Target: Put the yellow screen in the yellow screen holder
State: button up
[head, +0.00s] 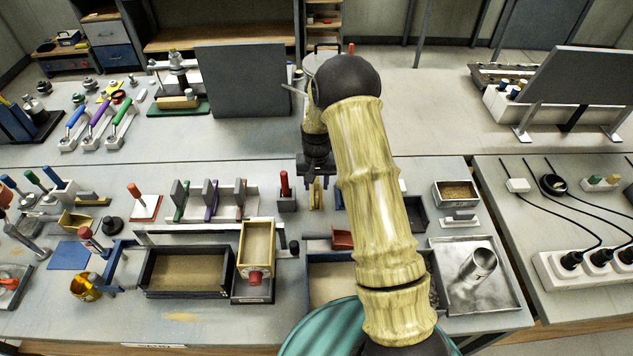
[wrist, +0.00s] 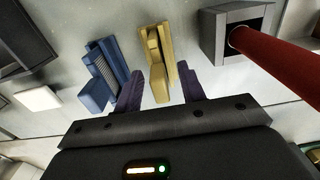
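A yellow piece, which looks like the yellow screen (wrist: 161,55), stands at the middle top of the wrist view, with a block-like near end. It also shows small in the head view (head: 317,197), below my gripper (head: 318,182). In the wrist view my gripper (wrist: 159,80) is open, its two purple fingers on either side of the near end of the yellow piece. A gap shows at the left finger; I cannot tell whether the right finger touches. I cannot make out the yellow screen holder for sure; my arm hides part of the table.
A similar blue piece (wrist: 105,75) stands just left of my gripper. A grey block with a red post (head: 286,190) stands to the right in the wrist view. A rack with upright grey plates (head: 212,200) and a tan box (head: 256,243) lie left in the head view.

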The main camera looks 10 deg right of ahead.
jog(key=shift+r, duration=0.1)
notch_tip(320, 180, up, 17)
jog(key=b, duration=0.2)
jog(key=shift+b, duration=0.4)
jog(key=shift+r, duration=0.1)
dwell(0.4)
jog(key=s+f+n+t, duration=0.1)
jog(key=s+n+t, duration=0.1)
jog(key=s, duration=2.2)
jog(key=shift+t, duration=0.3)
jog(key=shift+f, duration=0.1)
